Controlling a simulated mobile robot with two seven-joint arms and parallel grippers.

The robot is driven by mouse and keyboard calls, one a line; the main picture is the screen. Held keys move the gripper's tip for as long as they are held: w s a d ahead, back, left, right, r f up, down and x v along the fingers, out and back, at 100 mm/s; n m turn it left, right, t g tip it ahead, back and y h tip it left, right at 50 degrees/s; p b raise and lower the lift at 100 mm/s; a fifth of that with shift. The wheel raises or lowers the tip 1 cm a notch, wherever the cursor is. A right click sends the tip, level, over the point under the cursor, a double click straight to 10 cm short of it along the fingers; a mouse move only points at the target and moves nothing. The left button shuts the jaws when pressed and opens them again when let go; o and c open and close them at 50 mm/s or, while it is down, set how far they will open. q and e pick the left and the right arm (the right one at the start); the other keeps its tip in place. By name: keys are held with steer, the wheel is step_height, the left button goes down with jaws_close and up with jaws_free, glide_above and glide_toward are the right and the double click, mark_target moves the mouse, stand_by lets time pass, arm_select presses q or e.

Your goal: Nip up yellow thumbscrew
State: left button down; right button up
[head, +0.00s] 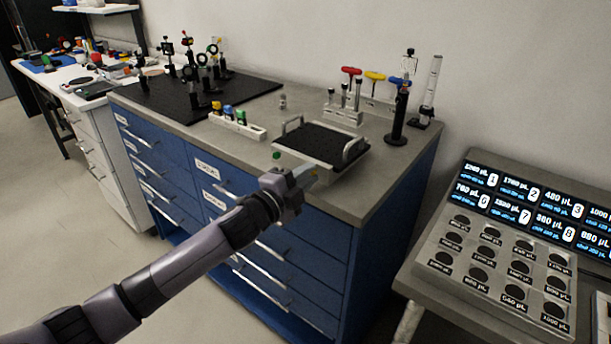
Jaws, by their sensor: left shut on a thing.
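My left gripper (306,174) reaches in from the lower left to the front edge of a small grey stage with a black top plate (325,142) and two handles. Its fingers are shut at the stage's front side. A small yellow patch, the yellow thumbscrew (315,172), shows at the fingertips; the fingers hide most of it. A green thumbscrew (276,155) shows at the stage's front left corner, apart from the gripper. My right gripper is out of view.
The stage stands on a grey bench top over blue drawers (290,240). A white rack (237,125) with coloured knobs is to its left. T-handled tools (374,77) and a black post (400,115) stand behind. A pipette-label panel (500,255) is at right.

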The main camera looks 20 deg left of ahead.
arm_select(q)
steer(key=c, duration=1.4)
jaws_free()
steer(key=shift+o, duration=0.2)
steer(key=shift+s, duration=0.1)
steer(key=v, duration=0.7)
steer(key=shift+b, duration=0.4)
steer(key=shift+r, duration=0.1)
